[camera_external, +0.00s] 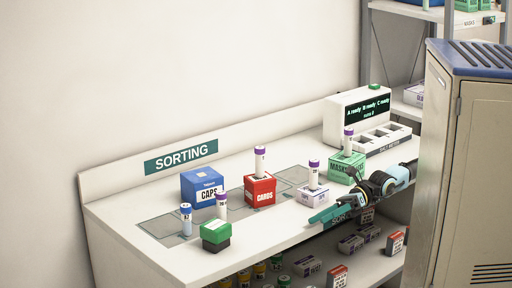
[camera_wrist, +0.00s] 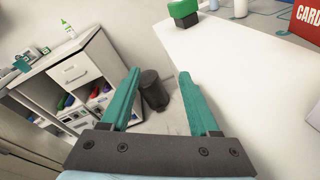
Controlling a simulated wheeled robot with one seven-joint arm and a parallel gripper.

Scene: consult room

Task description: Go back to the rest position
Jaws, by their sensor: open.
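My gripper (camera_external: 322,216) is at the front edge of the white sorting counter (camera_external: 130,215), its teal fingers pointing left. In the wrist view my gripper (camera_wrist: 158,74) has its two fingers apart with nothing between them. Beyond the fingers are the floor and a dark bin (camera_wrist: 154,90). A white box (camera_external: 312,197) with a purple-capped tube (camera_external: 313,177) stands just behind the gripper on the counter. The rest of my arm (camera_external: 385,180) reaches in from the right, partly hidden by a cabinet.
A red CARDS box (camera_external: 260,190), blue CAPS box (camera_external: 202,187), green box (camera_external: 216,236), green MASKS box (camera_external: 346,166) and several capped tubes stand on the counter. A beige cabinet (camera_external: 475,170) is at the right. Shelves below hold small boxes. A drawer unit (camera_wrist: 70,75) shows in the wrist view.

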